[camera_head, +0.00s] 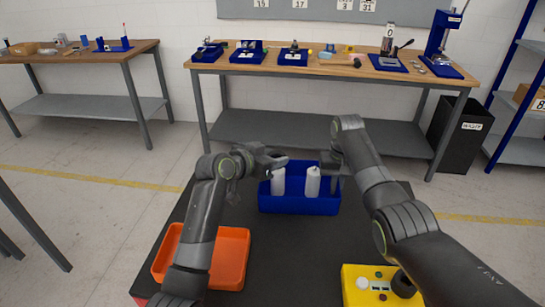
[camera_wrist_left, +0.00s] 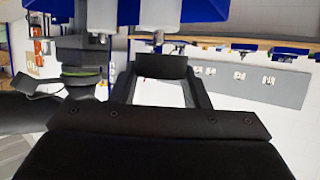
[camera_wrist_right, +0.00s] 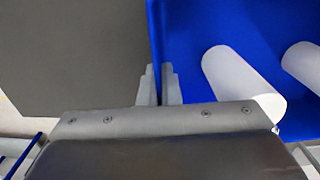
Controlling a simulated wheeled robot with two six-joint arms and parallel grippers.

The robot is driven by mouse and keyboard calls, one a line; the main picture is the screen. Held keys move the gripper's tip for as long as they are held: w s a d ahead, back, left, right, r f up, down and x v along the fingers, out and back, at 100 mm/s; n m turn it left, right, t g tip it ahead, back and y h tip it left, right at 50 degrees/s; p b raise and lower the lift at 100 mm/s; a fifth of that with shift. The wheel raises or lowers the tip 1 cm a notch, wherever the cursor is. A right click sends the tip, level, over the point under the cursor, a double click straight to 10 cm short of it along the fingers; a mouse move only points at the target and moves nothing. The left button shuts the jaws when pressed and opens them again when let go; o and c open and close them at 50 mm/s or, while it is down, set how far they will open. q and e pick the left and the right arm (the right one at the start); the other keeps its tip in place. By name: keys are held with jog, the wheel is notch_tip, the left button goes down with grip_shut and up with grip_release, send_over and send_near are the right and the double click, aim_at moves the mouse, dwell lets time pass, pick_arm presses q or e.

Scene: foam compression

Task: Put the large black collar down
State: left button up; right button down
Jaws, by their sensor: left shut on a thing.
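My left gripper (camera_head: 272,161) is raised above the left part of the blue bin (camera_head: 300,206). It is shut on a dark block-like thing, which I take to be the large black collar (camera_wrist_left: 160,66), seen between the fingertips in the left wrist view. Its round shape cannot be made out there. My right gripper (camera_wrist_right: 160,84) is at the bin's side wall, with its fingers close together and a thin blue strip between them. I cannot tell whether they touch the wall. In the head view it hangs near the bin's right side.
Two white bottles (camera_head: 312,181) stand in the blue bin. An orange tray (camera_head: 232,263) at left looks empty. A yellow tray (camera_head: 349,291) at front right holds small parts and a dark round piece (camera_head: 403,284). The dark tabletop (camera_head: 290,262) between them is clear.

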pick_arm(q)
jog(key=shift+f, duration=0.3)
jog(key=shift+f, duration=0.25)
jog(key=o, duration=1)
jog(key=shift+c, duration=0.2)
jog(key=shift+r, duration=0.15)
jog(key=shift+r, duration=0.4)
jog(key=shift+s+a+r, duration=0.15)
jog(key=shift+s+a, duration=0.05)
jog(key=v, duration=1.1)
jog(key=shift+s, duration=0.2)
jog(key=shift+r, duration=0.1)
